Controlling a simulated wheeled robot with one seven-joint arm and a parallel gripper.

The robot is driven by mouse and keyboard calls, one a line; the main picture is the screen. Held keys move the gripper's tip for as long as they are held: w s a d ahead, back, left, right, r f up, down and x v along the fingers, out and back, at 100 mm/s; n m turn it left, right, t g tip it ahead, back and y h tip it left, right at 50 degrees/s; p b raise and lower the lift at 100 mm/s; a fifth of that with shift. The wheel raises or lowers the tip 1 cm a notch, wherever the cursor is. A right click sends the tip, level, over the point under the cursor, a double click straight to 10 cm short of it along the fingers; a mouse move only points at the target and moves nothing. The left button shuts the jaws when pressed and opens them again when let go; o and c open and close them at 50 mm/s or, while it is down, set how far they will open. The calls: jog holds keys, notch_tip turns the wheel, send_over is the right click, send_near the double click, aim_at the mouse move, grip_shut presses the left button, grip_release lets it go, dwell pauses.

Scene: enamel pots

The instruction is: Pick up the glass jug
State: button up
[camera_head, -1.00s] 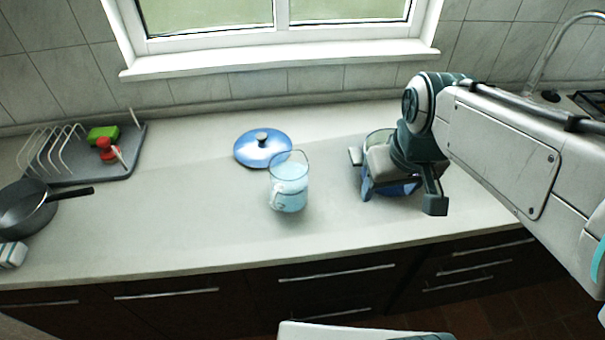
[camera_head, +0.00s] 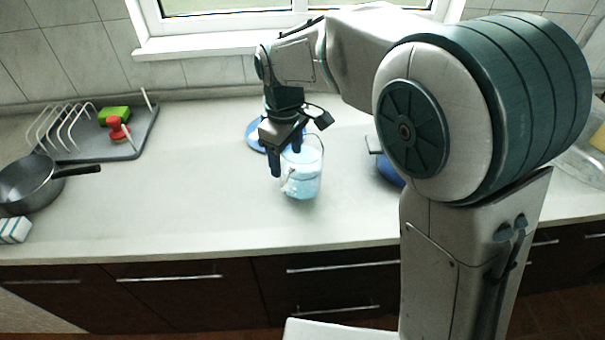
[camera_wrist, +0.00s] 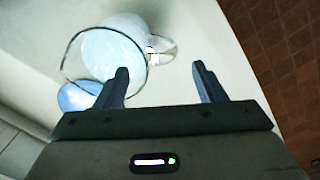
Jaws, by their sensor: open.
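The glass jug (camera_head: 303,178) stands upright on the counter, clear glass with pale blue contents. In the wrist view the jug (camera_wrist: 112,52) is seen from above, with its handle (camera_wrist: 162,48) pointing right. My gripper (camera_head: 285,168) is at the jug's upper left part in the head view. In the wrist view my gripper (camera_wrist: 160,70) is open, its left finger overlapping the jug's rim and its right finger over bare counter. The handle lies ahead of the gap between the fingers. I cannot tell whether a finger touches the glass.
A blue lid (camera_head: 256,137) lies just behind the jug, partly hidden by my gripper. A blue pot (camera_head: 388,172) stands to the right, mostly hidden by my arm. A dish rack (camera_head: 95,148) and a pan (camera_head: 28,185) are at left. Counter between pan and jug is clear.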

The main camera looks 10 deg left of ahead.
aim_at(287, 172)
notch_tip(287, 172, down, 4)
jog(key=shift+r, duration=0.2)
jog(key=shift+s+f+p, duration=0.15)
jog(key=shift+f+p, duration=0.1)
jog(key=shift+f, duration=1.15)
jog(key=shift+s+f+p, duration=0.1)
jog(key=shift+f+p, duration=0.1)
jog(key=shift+f, duration=1.15)
jog(key=shift+a+r, duration=0.1)
grip_shut()
